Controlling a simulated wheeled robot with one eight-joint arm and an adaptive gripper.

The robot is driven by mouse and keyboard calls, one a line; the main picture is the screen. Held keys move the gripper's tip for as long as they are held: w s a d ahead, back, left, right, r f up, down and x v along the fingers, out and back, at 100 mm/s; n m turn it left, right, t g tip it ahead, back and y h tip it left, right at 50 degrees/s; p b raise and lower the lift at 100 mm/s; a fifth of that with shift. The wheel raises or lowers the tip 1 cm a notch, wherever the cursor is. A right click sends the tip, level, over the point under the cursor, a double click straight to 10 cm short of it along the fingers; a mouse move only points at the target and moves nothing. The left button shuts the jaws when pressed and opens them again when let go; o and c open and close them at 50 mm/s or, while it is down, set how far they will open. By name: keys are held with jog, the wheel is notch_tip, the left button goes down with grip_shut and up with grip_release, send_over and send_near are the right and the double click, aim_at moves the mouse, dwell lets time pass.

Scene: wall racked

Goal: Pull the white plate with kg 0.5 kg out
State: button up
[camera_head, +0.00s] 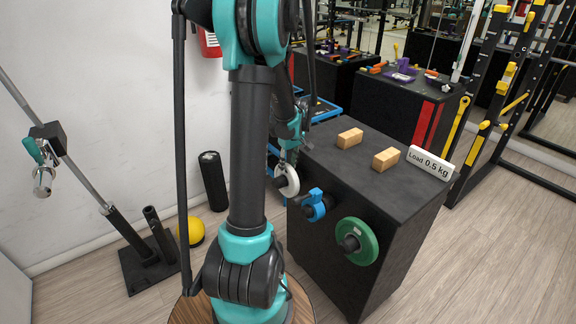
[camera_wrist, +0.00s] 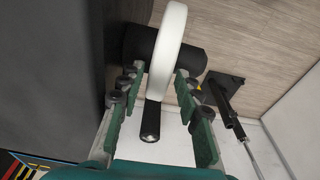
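The white plate (camera_head: 286,180) hangs on a short black peg on the side of the black box (camera_head: 345,264). In the wrist view the white plate (camera_wrist: 166,45) is seen edge-on, with the thick black peg (camera_wrist: 191,67) showing on both sides of it. My gripper (camera_head: 288,152) is just above the plate, pointing down. In the wrist view my gripper (camera_wrist: 159,77) is open, one finger on each side of the plate's near rim, with gaps showing on both sides. A white sign (camera_head: 430,162) reading "Load 0.5 kg" stands on the box.
A blue plate (camera_head: 316,205) and a green plate (camera_head: 363,241) hang on the same box side. Two wooden blocks (camera_head: 385,159) lie on top. A black roller (camera_head: 212,181) and yellow ball (camera_head: 191,231) stand near the wall. The box face is close to my left finger.

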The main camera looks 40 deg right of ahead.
jog(key=shift+f, duration=0.15)
grip_shut()
dwell(0.6)
dwell(1.8)
